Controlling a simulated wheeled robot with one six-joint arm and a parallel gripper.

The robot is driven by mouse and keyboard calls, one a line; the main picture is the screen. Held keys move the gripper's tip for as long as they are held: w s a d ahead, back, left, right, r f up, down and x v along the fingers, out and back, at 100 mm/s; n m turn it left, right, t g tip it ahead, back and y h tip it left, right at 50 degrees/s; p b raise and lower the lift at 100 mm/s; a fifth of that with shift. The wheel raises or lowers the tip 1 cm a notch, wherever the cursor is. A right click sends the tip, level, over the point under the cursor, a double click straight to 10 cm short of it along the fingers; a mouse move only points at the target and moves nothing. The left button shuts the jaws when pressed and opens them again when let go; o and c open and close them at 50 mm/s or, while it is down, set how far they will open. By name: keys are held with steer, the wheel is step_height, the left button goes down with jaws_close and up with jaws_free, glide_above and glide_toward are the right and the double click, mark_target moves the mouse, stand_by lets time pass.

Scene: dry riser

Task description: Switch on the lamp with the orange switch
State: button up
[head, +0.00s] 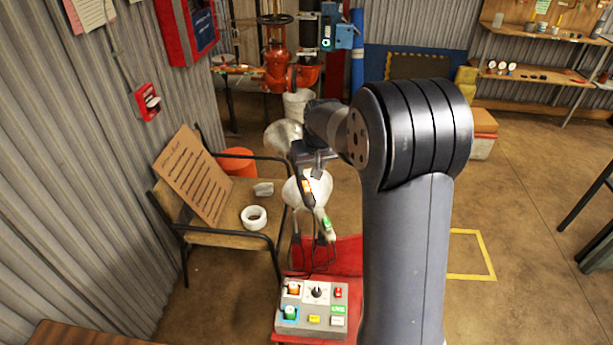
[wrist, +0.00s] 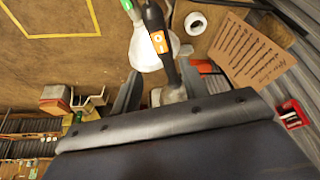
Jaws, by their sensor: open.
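A lamp with a dark handle carries an orange switch (head: 307,187), marked with white symbols in the wrist view (wrist: 158,42). A pale grey shade (head: 282,135) shows above it, partly behind my gripper. A second lamp with a green part (head: 327,224) and a white shade (head: 320,186) is beside it; this shade also shows in the wrist view (wrist: 146,52). My gripper (wrist: 159,88) is open. In the wrist view the dark handle runs between its two fingers in the picture; contact cannot be told. Neither lamp is clearly lit.
A control box (head: 325,322) with coloured knobs and buttons sits on a red surface below, with cables above it. A chair (head: 225,238) at the left holds a cardboard sign (head: 193,175) and a white tape roll (head: 254,217). Open floor lies at the right.

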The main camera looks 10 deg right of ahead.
mark_target(307, 184)
steer(key=p+x, duration=0.1)
steer(key=x, duration=0.8)
steer(key=shift+f, duration=0.4)
steer(key=shift+c, duration=0.5)
jaws_close()
steer(key=p, duration=0.1)
steer(key=g+p, duration=0.1)
steer(key=shift+w+r+g+p, duration=0.3)
steer(key=shift+p, duration=0.1)
steer(key=g+p, duration=0.3)
steer(key=shift+w+f, duration=0.15)
steer(key=shift+w, duration=0.25)
steer(key=shift+o, duration=0.5)
jaws_free()
